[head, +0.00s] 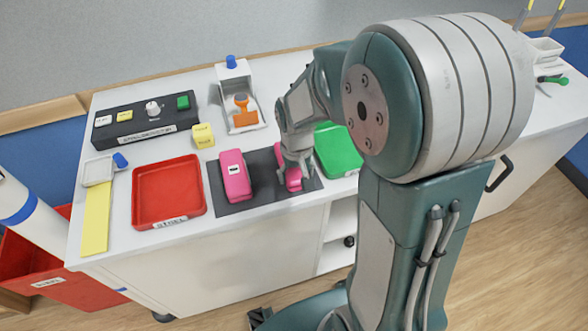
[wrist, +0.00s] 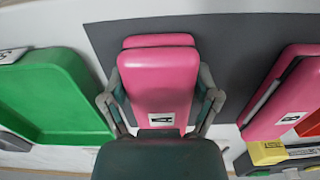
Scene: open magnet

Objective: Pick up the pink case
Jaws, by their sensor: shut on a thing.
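A pink case (wrist: 160,80) with a white label is between the two fingers of my gripper (wrist: 162,104) in the wrist view. The fingers are shut on its sides. In the head view my gripper (head: 294,165) points down onto this case (head: 292,180), partly hiding it, over the right part of a dark grey mat (head: 262,160). I cannot tell whether the case touches the mat. A second pink case (head: 235,176) with a white label lies on the left part of the mat. It also shows at the right of the wrist view (wrist: 285,95).
A green tray (head: 338,150) lies close on the right of the mat and a red tray (head: 168,190) on the left. A yellow block (head: 203,135), an orange-handled item in a white holder (head: 240,110) and a dark button panel (head: 145,122) stand behind.

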